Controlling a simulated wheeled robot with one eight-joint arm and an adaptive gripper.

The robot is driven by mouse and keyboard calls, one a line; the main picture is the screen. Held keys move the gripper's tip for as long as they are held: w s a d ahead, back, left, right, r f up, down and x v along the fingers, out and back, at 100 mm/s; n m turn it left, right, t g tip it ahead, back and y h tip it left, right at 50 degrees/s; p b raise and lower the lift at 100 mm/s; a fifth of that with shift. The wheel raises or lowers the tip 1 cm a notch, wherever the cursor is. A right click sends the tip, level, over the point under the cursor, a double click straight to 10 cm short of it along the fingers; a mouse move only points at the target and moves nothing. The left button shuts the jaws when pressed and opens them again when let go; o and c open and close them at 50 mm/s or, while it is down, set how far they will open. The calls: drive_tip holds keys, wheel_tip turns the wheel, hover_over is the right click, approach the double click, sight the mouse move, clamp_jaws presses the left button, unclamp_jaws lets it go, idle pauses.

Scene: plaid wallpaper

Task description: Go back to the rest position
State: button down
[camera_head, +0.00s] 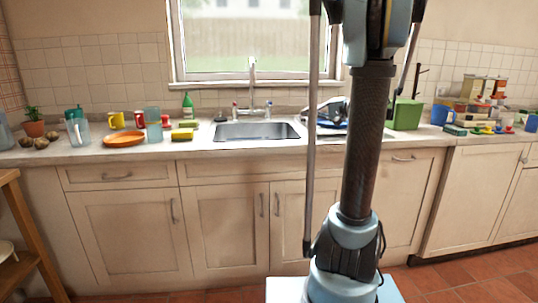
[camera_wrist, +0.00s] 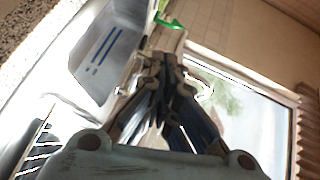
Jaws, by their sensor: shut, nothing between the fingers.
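My gripper (camera_wrist: 160,62) shows in the wrist view, with its dark fingers drawn together and nothing between them. It is tilted in the picture, with the sink on one side and the window on the other. In the head view my arm stands upright right of centre and hides part of the counter. I cannot clearly make out my gripper there.
The sink (camera_head: 256,131) lies below the window (camera_head: 246,38). An orange plate (camera_head: 124,140), cups and a green bottle (camera_head: 188,105) stand left of it. A green box (camera_head: 405,114) and several small items stand right. A wooden stand (camera_head: 30,235) is at the left edge.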

drive_tip(key=s+a+f+n+g+h, duration=0.1)
drive_tip(key=s+a+f+g+h, duration=0.15)
drive_tip(key=s+f, duration=0.55)
drive_tip(key=s+a+f+n+g+h, duration=0.15)
drive_tip(key=s+a+f+h, duration=0.25)
drive_tip(key=s+f, duration=0.45)
drive_tip(key=s+d+f+n+h, duration=0.1)
drive_tip(key=s+d+f+h, duration=0.2)
drive_tip(key=s, duration=0.5)
drive_tip(key=s+d+f+n+g+h, duration=0.1)
drive_tip(key=s+d+f+h, duration=0.3)
drive_tip(key=s+d+f, duration=0.2)
drive_tip(key=s+f, duration=0.2)
drive_tip(key=s, duration=0.1)
drive_tip(key=shift+d+g, duration=0.25)
drive_tip(key=shift+g, duration=0.05)
drive_tip(key=shift+h, duration=0.25)
